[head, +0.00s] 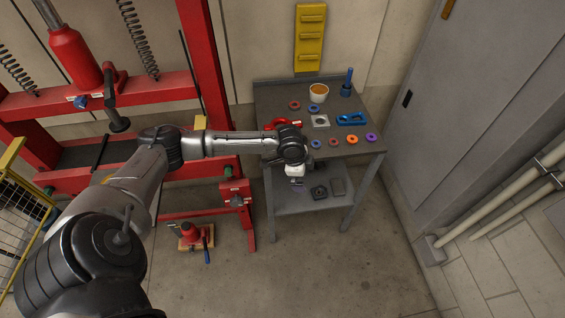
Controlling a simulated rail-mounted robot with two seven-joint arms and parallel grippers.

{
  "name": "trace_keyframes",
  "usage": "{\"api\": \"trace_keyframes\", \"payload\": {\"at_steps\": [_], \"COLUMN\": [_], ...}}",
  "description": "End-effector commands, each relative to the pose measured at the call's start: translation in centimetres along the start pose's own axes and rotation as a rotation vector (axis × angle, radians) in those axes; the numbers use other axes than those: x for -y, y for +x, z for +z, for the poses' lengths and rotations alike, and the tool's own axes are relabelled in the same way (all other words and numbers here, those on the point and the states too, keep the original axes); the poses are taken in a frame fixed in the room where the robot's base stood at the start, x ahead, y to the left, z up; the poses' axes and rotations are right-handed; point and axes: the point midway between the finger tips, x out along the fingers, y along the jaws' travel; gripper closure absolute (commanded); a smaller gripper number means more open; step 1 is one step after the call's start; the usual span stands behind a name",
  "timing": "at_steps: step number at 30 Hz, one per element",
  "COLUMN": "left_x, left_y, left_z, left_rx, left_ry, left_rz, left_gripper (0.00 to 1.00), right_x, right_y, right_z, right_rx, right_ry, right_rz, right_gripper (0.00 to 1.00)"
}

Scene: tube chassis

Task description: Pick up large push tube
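My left gripper (297,182) hangs at the front left edge of the grey table (267,97), above the lower shelf. It is small and seen from above, so whether its fingers are open or shut cannot be told. I cannot tell for sure which item is the large push tube. A blue upright post-like piece (348,79) stands at the table's back right. Several coloured rings lie on the tabletop, among them a red ring (294,105), an orange ring (352,139) and a purple ring (371,138). My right gripper is not in view.
Dark parts (319,192) lie on the lower shelf. A red press frame (212,60) stands left; a grey door (450,120) stands right.

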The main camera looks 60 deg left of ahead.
Motion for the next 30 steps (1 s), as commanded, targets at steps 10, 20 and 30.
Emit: {"api": "trace_keyframes", "payload": {"at_steps": [10,20,30], "left_x": [12.3,14.4,14.6], "left_y": [-2.7,-2.6,2.0], "left_z": [8.6,10.3,9.7], "left_rx": [-0.085,-0.135,-0.134], "left_ry": [-0.266,-0.342,-0.34], "left_rz": [-0.024,-0.021,-0.02], "left_gripper": [0.0,0.0,0.0], "right_x": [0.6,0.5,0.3], "right_y": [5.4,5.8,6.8], "right_z": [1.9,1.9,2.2], "right_rx": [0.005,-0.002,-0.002], "right_ry": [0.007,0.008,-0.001], "right_rz": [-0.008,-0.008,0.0], "right_gripper": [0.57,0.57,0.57]}}
